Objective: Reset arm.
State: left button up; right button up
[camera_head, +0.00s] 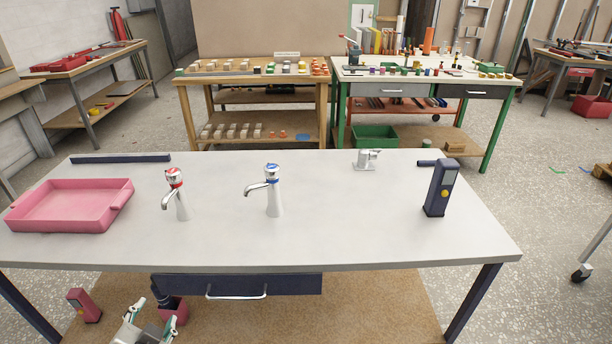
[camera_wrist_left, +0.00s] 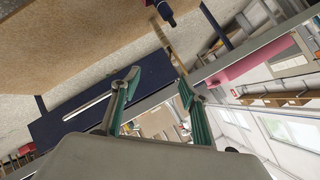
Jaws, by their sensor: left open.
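My left gripper (camera_head: 153,317) is low at the bottom left of the head view, in front of the grey table (camera_head: 330,235) and below its top. Its two green-sided fingers also show in the left wrist view (camera_wrist_left: 158,82). They are spread apart with nothing between them. The dark blue drawer front (camera_head: 300,284) with its pale handle is just above and to the right of the gripper; it shows beyond the fingers in the wrist view (camera_wrist_left: 75,112). My right gripper is not in view.
A pink tray (camera_head: 70,206), a red-marked tap (camera_head: 177,195), a blue-marked tap (camera_head: 270,190), a small metal tap (camera_head: 366,160) and a dark blue dispenser (camera_head: 438,190) stand on the table. A pink dispenser (camera_head: 84,305) is on the brown floor board (camera_head: 360,310), left of the gripper.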

pick_arm(q)
jog(key=s+a+f+m+g+y, duration=0.1)
jog(key=s+a+f+g, duration=0.15)
jog(key=s, duration=0.35)
jog(key=s+a+f+g, duration=0.2)
jog(key=s+a+f, duration=0.1)
jog(key=s, duration=0.3)
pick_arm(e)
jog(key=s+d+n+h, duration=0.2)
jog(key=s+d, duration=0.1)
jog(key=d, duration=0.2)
pick_arm(q)
jog(key=w+d+f+n+t+h, duration=0.2)
jog(key=d+f+t+h, duration=0.2)
jog(key=d+f, duration=0.9)
jog(key=d+h, duration=0.3)
jog(key=shift+f, duration=0.35)
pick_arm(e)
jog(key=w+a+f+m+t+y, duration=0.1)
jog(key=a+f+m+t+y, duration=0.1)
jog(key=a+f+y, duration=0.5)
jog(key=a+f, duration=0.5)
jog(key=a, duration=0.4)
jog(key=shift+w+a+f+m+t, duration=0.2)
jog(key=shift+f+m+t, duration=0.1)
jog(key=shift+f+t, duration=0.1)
